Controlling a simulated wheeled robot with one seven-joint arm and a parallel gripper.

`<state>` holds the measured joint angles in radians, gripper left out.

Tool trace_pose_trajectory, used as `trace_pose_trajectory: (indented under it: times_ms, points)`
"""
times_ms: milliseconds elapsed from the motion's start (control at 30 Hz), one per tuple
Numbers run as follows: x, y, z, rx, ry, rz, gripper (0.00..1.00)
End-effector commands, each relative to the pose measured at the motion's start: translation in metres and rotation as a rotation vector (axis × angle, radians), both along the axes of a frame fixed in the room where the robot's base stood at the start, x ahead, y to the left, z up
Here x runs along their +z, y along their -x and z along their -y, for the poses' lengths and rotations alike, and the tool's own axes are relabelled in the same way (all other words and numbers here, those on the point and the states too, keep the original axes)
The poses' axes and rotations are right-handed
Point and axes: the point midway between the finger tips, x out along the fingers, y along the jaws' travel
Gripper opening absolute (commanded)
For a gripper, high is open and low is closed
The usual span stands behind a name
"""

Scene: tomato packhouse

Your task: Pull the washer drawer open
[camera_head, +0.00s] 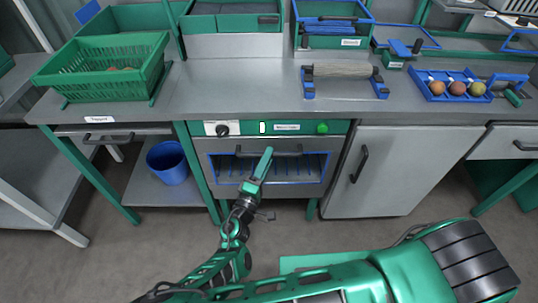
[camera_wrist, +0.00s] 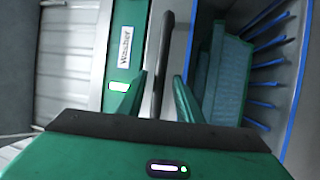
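The washer (camera_head: 267,128) stands under the middle of the worktop, with a green panel that has a dark knob, a label and a green button. Its grey drawer front (camera_head: 222,164) is below, with a blue rack (camera_head: 300,168) visible in its opening. The drawer looks shut. A black bar handle (camera_head: 288,154) runs along the top of the front. My gripper (camera_head: 267,153) is at the handle's middle. In the wrist view my gripper (camera_wrist: 158,78) is open, with the handle (camera_wrist: 164,50) between its fingertips. The washer label (camera_wrist: 125,47) shows left of it. Contact is unclear.
A cupboard door (camera_head: 390,170) with its own handle is right of the washer. A blue bin (camera_head: 168,163) stands on the lower shelf at left. The worktop (camera_head: 235,80) above holds a green crate (camera_head: 100,72) and a blue tray (camera_head: 430,90).

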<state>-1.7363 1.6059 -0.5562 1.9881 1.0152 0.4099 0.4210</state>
Motion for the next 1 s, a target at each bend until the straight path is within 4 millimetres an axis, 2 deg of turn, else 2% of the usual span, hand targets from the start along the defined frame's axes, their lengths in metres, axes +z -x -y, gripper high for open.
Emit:
trace_pose_trajectory:
  times_ms: [200, 500, 633, 1000]
  points:
    - [0.003, -0.014, 0.007, -0.001, 0.000, -0.001, 0.33]
    - [0.003, -0.016, 0.007, 0.000, 0.000, -0.001, 0.33]
    - [0.003, -0.015, 0.007, -0.001, -0.001, -0.001, 0.01]
    - [0.002, -0.010, 0.010, -0.004, 0.000, -0.005, 0.00]
